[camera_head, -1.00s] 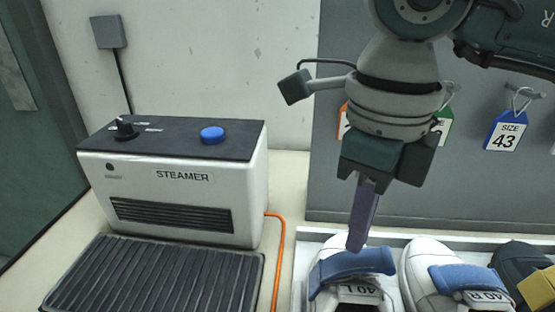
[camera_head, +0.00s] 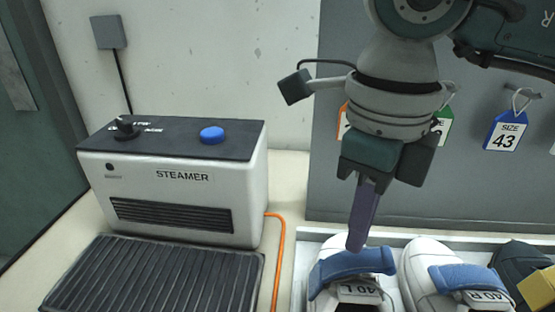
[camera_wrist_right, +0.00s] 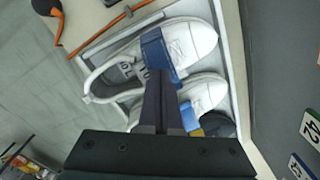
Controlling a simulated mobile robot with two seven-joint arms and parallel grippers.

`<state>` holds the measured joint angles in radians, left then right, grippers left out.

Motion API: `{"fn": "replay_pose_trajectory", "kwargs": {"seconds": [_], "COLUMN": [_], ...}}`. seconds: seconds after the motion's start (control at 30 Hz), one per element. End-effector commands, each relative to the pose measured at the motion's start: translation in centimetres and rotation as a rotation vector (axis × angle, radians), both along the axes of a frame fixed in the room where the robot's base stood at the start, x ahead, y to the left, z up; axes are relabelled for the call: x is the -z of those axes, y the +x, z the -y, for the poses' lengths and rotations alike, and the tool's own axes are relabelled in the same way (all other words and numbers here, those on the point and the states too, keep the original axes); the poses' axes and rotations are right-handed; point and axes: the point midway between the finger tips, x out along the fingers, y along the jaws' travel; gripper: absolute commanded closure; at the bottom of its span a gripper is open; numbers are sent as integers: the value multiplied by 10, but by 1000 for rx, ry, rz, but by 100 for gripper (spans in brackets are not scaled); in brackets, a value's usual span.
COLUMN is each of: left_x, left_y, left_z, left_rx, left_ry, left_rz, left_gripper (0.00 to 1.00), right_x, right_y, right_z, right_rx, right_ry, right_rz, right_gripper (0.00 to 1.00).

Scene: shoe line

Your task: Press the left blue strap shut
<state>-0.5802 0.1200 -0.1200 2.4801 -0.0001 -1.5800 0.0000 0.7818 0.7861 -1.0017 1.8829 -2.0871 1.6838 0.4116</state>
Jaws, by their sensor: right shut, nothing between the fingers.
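The left white shoe (camera_head: 323,252), labelled 40 L, has a blue strap (camera_head: 352,264) lying across it. My right gripper (camera_head: 356,246) is shut and empty, pointing down with its fingertips at the upper edge of that strap. In the right wrist view the shut fingers (camera_wrist_right: 160,78) reach the left blue strap (camera_wrist_right: 155,47) and cover part of it. I cannot tell whether they touch or press it. The right white shoe, labelled 40 R, has its own blue strap (camera_head: 469,277). My left gripper is not in view.
The shoes stand in a pale tray (camera_head: 300,262) with a raised rim. A dark shoe (camera_head: 516,258) with a yellow strap (camera_head: 538,288) is at the right. A steamer (camera_head: 180,190) with an orange cable (camera_head: 280,250) stands left. Size tags (camera_head: 506,131) hang on the grey panel behind.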

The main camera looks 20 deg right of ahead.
Motion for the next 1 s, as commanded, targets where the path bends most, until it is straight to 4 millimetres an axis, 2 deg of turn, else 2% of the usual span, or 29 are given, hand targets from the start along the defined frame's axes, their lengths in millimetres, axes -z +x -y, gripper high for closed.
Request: {"fn": "replay_pose_trajectory", "kwargs": {"seconds": [0.57,1.0], "left_x": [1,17], "left_y": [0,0], "left_z": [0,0], "left_rx": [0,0], "left_ry": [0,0], "left_rz": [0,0], "left_gripper": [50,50], "right_x": [1,18], "right_y": [0,0], "right_z": [0,0], "right_rx": [0,0], "right_ry": [0,0], "right_rz": [0,0], "right_gripper": [100,100]}}
